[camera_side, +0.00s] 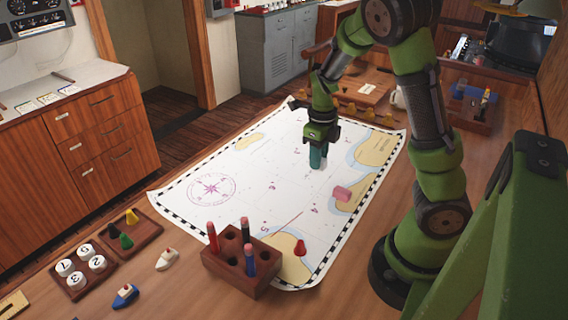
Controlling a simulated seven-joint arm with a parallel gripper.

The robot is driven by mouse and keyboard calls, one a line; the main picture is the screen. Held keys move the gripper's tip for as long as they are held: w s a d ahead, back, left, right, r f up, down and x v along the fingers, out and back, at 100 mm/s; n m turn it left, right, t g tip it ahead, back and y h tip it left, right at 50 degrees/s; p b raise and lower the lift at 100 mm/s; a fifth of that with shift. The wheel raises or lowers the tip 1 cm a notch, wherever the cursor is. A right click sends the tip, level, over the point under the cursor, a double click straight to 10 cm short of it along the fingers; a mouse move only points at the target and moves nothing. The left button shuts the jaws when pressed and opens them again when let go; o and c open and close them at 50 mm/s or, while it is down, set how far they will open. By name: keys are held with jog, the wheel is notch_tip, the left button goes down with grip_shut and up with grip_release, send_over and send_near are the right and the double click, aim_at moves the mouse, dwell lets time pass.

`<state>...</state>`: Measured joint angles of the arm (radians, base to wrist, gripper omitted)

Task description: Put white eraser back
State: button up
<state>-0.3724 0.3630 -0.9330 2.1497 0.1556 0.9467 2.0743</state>
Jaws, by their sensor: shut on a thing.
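My gripper (320,144) points down over the upper middle of the white sea chart (250,190). It is shut on a small teal block (317,158), which is at or just above the chart; I cannot tell if it touches. I cannot make out a white eraser. A pink eraser-like block (342,194) lies on the right part of the chart. A wooden organizer (482,124) with several small items, one blue, stands at the back right, partly behind my arm.
Boats (167,260) (125,296) and a tray of numbered discs (82,273) are at the left. A mug (397,98) stands behind the chart. The chart's middle is mostly clear.

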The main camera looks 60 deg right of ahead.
aim_at(316, 186)
notch_tip(316, 186, down, 7)
jog(key=shift+r, duration=0.2)
dwell(0.3)
jog(key=o, duration=0.9)
jog(key=shift+f, duration=0.15)
jog(key=shift+o, duration=0.2)
